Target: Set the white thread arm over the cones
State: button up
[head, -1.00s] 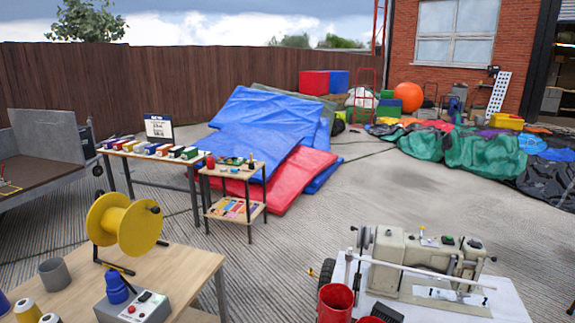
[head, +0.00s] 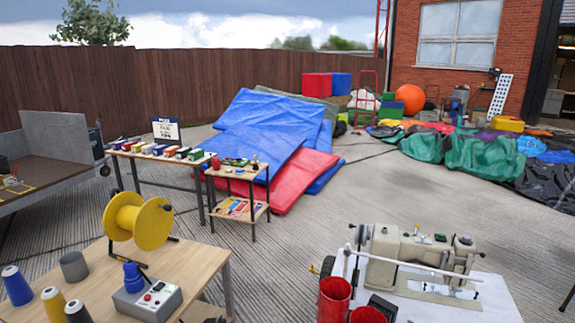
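A white rod (head: 415,263), likely the white thread arm, runs across the front of the cream sewing machine (head: 405,250) at the lower right. Its left end meets a short white upright (head: 347,262). The rod slopes slightly down to the right. Several thread cones stand on the wooden table at the lower left: a blue one (head: 17,286), a yellow one (head: 53,304) and a dark one (head: 77,312), the last two partly cut off by the bottom edge. The rod is far to the right of these cones. My gripper is not in view.
The wooden table (head: 205,262) also holds a yellow reel (head: 150,223), a grey cup (head: 74,266) and a control box (head: 148,300). Red cups (head: 334,300) stand by the machine on its white table (head: 490,308). Concrete (head: 290,255) lies clear between the tables.

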aim_at(347, 253)
jog(key=i+l+z, duration=0.1)
jog(key=i, duration=0.35)
jog(key=i+l, duration=0.3)
jog(key=i, duration=0.2)
jog(key=l+z, duration=0.05)
